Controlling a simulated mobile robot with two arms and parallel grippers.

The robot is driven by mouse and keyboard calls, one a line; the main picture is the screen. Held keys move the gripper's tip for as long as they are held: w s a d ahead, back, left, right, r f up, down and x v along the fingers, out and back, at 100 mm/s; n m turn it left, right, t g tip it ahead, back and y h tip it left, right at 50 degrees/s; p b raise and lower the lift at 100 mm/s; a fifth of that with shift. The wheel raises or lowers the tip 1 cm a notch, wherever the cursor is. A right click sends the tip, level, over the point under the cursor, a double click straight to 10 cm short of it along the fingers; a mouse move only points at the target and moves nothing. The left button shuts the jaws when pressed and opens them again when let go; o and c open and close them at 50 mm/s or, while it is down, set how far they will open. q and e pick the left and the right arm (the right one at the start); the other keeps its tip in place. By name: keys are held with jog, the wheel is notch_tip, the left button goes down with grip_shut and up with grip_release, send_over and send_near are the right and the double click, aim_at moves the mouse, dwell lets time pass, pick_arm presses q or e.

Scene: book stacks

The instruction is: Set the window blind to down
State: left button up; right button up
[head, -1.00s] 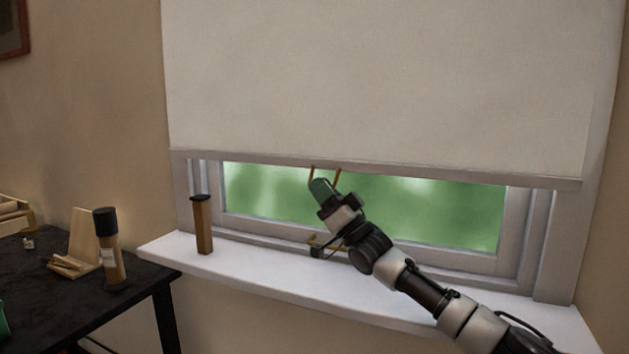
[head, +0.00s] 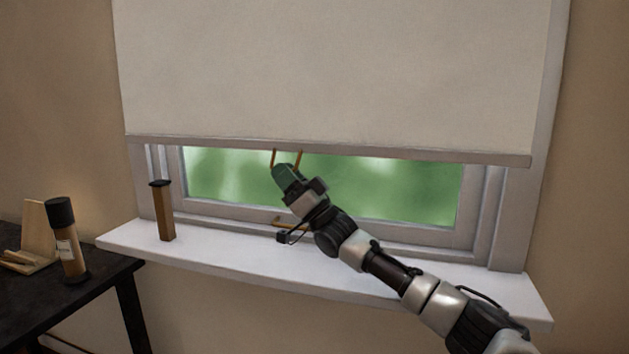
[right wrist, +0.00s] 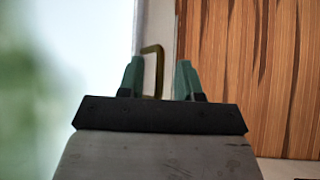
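The window blind (head: 330,70) is a cream roller shade. It hangs over most of the window, and its bottom rail (head: 350,150) leaves a strip of glass showing below. A thin brass pull loop (head: 299,158) hangs from the rail. My right gripper (head: 285,168) is just under the rail at this loop. In the right wrist view, the green fingers of my right gripper (right wrist: 159,78) stand apart, with the brass loop (right wrist: 155,60) between them and a gap to the right finger. My left gripper is not in view.
The white sill (head: 230,255) holds an upright wooden post with a dark top (head: 163,212). A black table (head: 70,295) at left holds a black-capped bottle (head: 67,240) and a wooden stand (head: 38,235). The right wrist view shows wood grain (right wrist: 250,60) at right.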

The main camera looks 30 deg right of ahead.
jog(key=s+d+f, duration=0.1)
jog(key=s+d, duration=0.5)
jog(key=s, duration=0.5)
jog(key=shift+s+d+f, duration=0.2)
jog(key=shift+s+d, duration=0.05)
jog(key=shift+s, duration=0.1)
